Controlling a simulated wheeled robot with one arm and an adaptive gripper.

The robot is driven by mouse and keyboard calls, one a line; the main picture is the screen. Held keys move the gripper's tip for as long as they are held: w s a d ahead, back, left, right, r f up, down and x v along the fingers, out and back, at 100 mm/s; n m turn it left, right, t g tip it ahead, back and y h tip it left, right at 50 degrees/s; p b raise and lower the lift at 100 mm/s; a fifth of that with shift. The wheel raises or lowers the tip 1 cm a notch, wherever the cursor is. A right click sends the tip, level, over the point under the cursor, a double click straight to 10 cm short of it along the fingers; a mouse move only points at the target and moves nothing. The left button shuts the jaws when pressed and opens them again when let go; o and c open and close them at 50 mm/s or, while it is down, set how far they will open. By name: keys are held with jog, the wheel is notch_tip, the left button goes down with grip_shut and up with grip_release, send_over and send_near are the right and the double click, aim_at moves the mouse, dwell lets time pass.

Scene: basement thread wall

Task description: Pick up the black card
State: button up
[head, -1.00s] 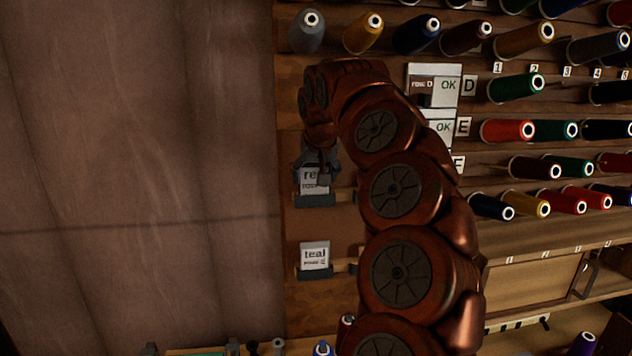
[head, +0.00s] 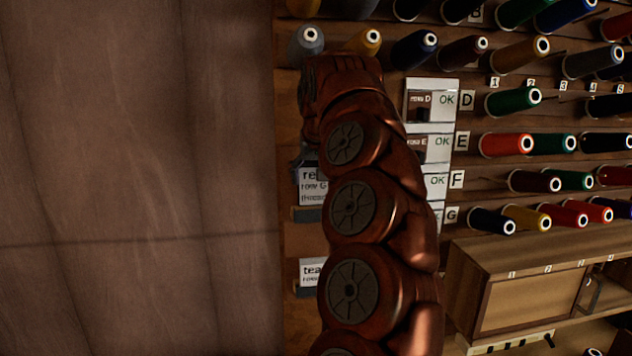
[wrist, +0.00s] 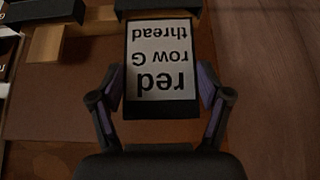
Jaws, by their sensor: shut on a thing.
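The black card (wrist: 161,110) has a white label reading "red row G thread", upside down in the wrist view. My gripper (wrist: 162,85) is shut on it, with one finger at each side edge. In the head view the card (head: 313,187) stands upright just above a dark holder (head: 305,214) on the wall. All three label lines show there, partly cut off by my arm. The gripper's fingers are mostly hidden behind my arm in the head view.
White row tags marked OK (head: 436,143) run down the wall right of my arm, with thread spools (head: 507,145) on pegs beyond. A wooden cabinet (head: 520,290) stands lower right. A plain panel (head: 140,150) fills the left.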

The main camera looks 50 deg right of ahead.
jog(key=s+a+r+b, duration=0.1)
jog(key=s+a+b, duration=0.15)
jog(key=a, duration=0.45)
jog(key=s+a+b, duration=0.1)
jog(key=a+b, duration=0.3)
jog(key=a, duration=0.3)
jog(key=s+d+b, duration=0.3)
jog(key=s+d, duration=0.1)
jog(key=s, duration=0.6)
jog(key=p, duration=0.5)
send_over(314, 194)
jog(key=s+a, duration=0.1)
jog(key=s, duration=0.1)
jog(key=shift+w+a+f+t+h, duration=0.2)
jog(key=shift+t+h, duration=0.1)
jog(key=shift+t, duration=0.1)
jog(key=shift+w+d+f, duration=0.15)
jog(key=shift+w+d, duration=0.2)
jog(key=shift+f, duration=0.1)
jog(key=shift+f+p, duration=0.75)
jog(key=shift+f, duration=0.95)
